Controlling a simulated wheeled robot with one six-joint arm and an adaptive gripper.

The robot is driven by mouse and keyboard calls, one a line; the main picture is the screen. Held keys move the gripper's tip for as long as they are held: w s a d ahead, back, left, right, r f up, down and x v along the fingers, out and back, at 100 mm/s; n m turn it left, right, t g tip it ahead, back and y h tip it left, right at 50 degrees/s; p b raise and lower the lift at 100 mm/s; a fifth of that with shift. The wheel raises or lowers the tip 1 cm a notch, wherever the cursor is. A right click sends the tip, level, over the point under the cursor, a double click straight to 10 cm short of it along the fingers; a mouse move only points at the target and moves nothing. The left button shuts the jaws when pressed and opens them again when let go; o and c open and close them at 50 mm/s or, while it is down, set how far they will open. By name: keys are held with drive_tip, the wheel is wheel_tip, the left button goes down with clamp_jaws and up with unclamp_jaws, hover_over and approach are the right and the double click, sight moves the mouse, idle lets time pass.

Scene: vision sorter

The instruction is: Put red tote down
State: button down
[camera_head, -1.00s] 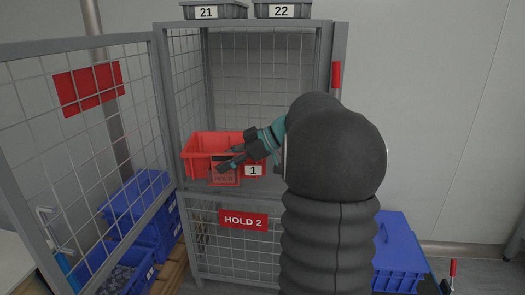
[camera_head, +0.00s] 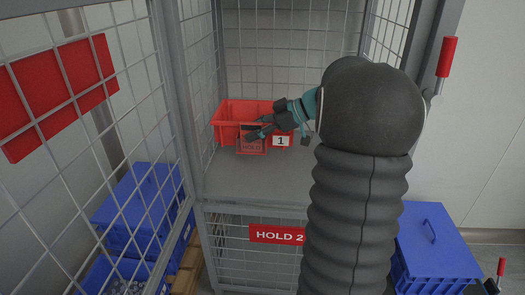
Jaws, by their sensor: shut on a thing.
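The red tote (camera_head: 229,111) is inside the upper compartment of the wire cage, toward its back left. It looks upright and has a "1" label and a "HOLD" tag on its front. My gripper (camera_head: 250,127) reaches in from the right and is shut on the tote's front side. The cage shelf (camera_head: 245,182) is bare in front of the tote. Whether the tote's base touches the shelf I cannot tell. My arm hides the right part of the compartment.
The open mesh door (camera_head: 130,90) with a red panel (camera_head: 62,92) stands at the left. Blue bins (camera_head: 143,205) are behind it. A sign "HOLD 2" (camera_head: 277,234) hangs below the shelf. A lidded blue box (camera_head: 435,240) stands at the right.

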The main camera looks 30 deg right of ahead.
sight(257, 149)
drive_tip(key=f, duration=0.2)
drive_tip(key=shift+s+d+f, duration=0.1)
drive_tip(key=shift+d+f, duration=0.1)
drive_tip(key=shift+f, duration=0.1)
drive_tip(key=shift+f+b, duration=0.35)
drive_tip(key=shift+f, duration=1.5)
drive_tip(key=c, duration=0.6)
unclamp_jaws()
drive_tip(key=shift+f, duration=0.2)
drive_tip(key=shift+o, duration=0.2)
drive_tip(key=shift+r, duration=0.1)
